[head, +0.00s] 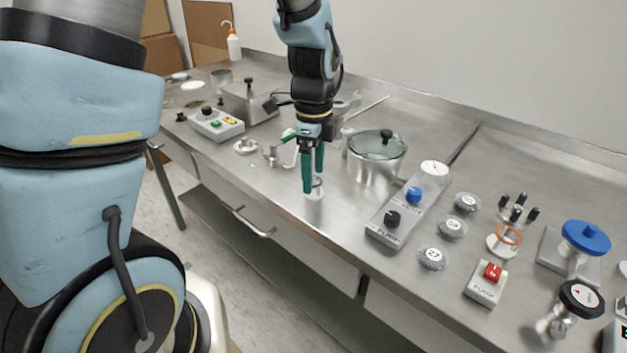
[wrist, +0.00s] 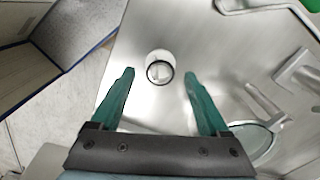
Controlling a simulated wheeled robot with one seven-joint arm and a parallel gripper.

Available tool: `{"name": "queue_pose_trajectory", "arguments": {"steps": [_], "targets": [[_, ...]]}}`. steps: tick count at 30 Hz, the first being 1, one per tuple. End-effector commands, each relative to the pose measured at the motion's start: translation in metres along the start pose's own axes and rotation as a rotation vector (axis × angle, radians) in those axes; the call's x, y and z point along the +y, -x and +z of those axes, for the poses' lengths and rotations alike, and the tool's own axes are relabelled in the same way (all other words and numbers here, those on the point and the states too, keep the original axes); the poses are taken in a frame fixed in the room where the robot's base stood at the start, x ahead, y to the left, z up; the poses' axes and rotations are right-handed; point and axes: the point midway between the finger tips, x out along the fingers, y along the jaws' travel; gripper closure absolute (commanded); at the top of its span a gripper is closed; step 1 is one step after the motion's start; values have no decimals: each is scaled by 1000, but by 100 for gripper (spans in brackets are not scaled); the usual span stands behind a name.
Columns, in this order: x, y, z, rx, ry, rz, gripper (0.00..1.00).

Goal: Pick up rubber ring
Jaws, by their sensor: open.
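A thin dark ring (wrist: 160,84), which looks like the rubber ring, is on a small round white base (wrist: 159,54) in the wrist view. In the head view the white base (head: 315,194) stands near the table's front edge, with the ring (head: 318,183) partly hidden by my fingers. My gripper (head: 313,182) points down over it with green fingers apart. In the wrist view the ring lies between the directions of the two fingertips of my gripper (wrist: 159,72); nothing is held. I cannot tell the exact height gap.
A lidded pot (head: 376,160) stands close to the right of my gripper, and small metal fittings (head: 271,155) stand to its left. A pump panel (head: 408,205), an orange ring (head: 508,234) on a white stand, and a red-switch box (head: 487,284) lie farther right. The front edge is close.

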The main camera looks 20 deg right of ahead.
Motion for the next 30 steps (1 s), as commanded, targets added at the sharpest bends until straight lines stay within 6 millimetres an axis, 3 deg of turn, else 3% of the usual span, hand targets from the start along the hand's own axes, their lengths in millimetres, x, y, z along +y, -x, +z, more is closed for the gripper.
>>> {"name": "queue_pose_trajectory", "arguments": {"steps": [23,30], "targets": [[0,-5,0,0,1,0,21],[0,-5,0,0,0,0,48]]}}
